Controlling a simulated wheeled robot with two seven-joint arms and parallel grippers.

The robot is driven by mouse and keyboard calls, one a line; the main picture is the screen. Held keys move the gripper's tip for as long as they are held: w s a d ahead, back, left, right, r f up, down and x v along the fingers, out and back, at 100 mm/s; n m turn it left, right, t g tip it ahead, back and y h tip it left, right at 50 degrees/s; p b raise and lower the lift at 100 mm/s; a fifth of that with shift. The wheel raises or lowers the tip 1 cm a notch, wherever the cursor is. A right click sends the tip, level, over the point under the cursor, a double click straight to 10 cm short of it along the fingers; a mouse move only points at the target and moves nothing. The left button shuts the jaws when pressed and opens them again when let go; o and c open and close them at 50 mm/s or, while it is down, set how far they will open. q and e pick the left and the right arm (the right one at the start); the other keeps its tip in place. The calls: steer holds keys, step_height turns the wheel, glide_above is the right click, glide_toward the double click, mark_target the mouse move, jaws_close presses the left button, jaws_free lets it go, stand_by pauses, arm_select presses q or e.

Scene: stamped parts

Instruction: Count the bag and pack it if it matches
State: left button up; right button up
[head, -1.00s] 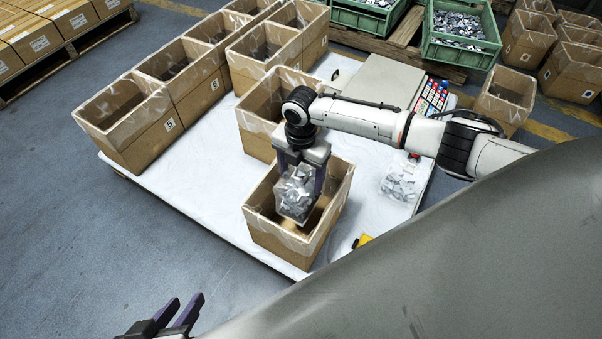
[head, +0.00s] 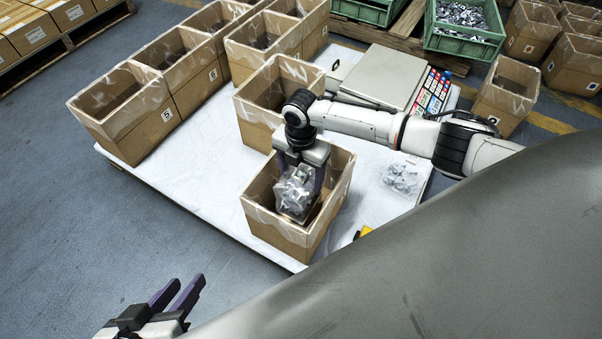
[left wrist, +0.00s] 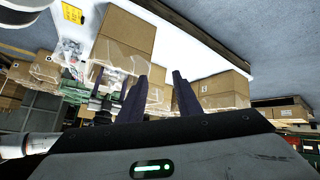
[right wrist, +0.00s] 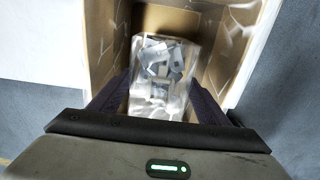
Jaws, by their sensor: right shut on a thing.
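My right gripper (head: 303,176) is shut on a clear bag of grey metal parts (head: 295,192). It holds the bag at the mouth of the front cardboard box (head: 280,237), which is lined with clear film. In the right wrist view the bag (right wrist: 163,70) hangs between the fingers with the box walls around it. A second clear bag of metal parts (head: 402,177) lies on the white table (head: 215,190), right of that box. A scale (head: 381,77) with a coloured button panel (head: 433,92) stands behind. My left gripper (head: 180,297) is open and empty, off the table's front left.
Several open lined boxes stand on the table, including a numbered one (head: 125,112) at the left. Another open box (head: 290,85) is just behind the front one. Green crates of metal parts (head: 463,45) stand at the back.

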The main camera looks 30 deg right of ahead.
steer(key=shift+f, duration=0.45)
steer(key=shift+f+b, duration=0.9)
steer(key=shift+f, duration=0.05)
arm_select(q)
steer(key=shift+w+d+r+t+h, duration=0.1)
steer(key=shift+d+r+t+h, duration=0.45)
steer(key=shift+d+r, duration=0.35)
arm_select(e)
steer(key=shift+f, duration=0.35)
arm_select(q)
steer(key=shift+a+r, duration=0.1)
steer(key=shift+a, duration=0.05)
steer(key=shift+f+b, duration=0.3)
steer(key=shift+b, duration=0.2)
arm_select(e)
steer(key=shift+f, duration=0.45)
arm_select(q)
steer(key=shift+w+r+b, duration=0.1)
steer(key=shift+b, duration=0.55)
arm_select(e)
steer(key=shift+f, duration=1)
steer(key=o, duration=2.2)
steer(key=shift+c, duration=0.2)
